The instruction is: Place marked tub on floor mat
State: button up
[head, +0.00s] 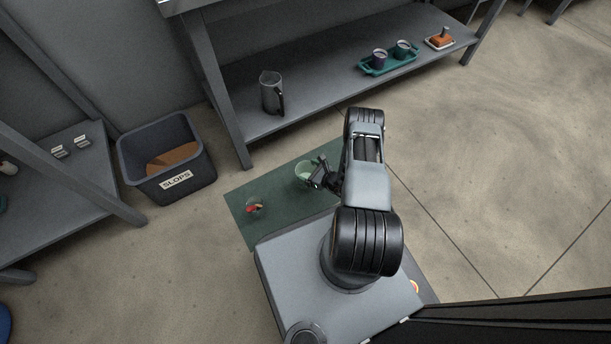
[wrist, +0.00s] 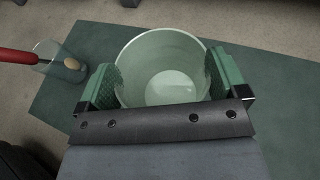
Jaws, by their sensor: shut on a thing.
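A pale green, round, open tub (head: 305,172) is in my gripper, over the green floor mat (head: 240,199). In the wrist view the tub (wrist: 163,62) sits between the two green finger pads of my gripper (wrist: 160,88), which touch its sides. The tub looks upright and empty inside. I see no mark on the side facing me. In the head view my gripper (head: 318,174) reaches the tub from the right. I cannot tell whether the tub's base touches the mat (wrist: 285,95).
A small clear cup (head: 253,207) with a red-handled item stands on the mat's left part; it also shows in the wrist view (wrist: 48,66). A slops bin (head: 190,188) stands left of the mat. A shelf with a metal jug (head: 270,92) and a teal tray (head: 387,67) lies behind.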

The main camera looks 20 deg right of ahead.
aim_at(299, 172)
jog(key=f+b, duration=0.2)
jog(key=f, duration=0.1)
jog(key=f+b, duration=0.1)
jog(key=shift+w+a+f, duration=0.2)
jog(key=shift+w+f, duration=0.05)
jog(key=shift+w, duration=0.1)
jog(key=shift+r, duration=0.1)
jog(key=shift+a, duration=0.1)
jog(key=o, duration=0.9)
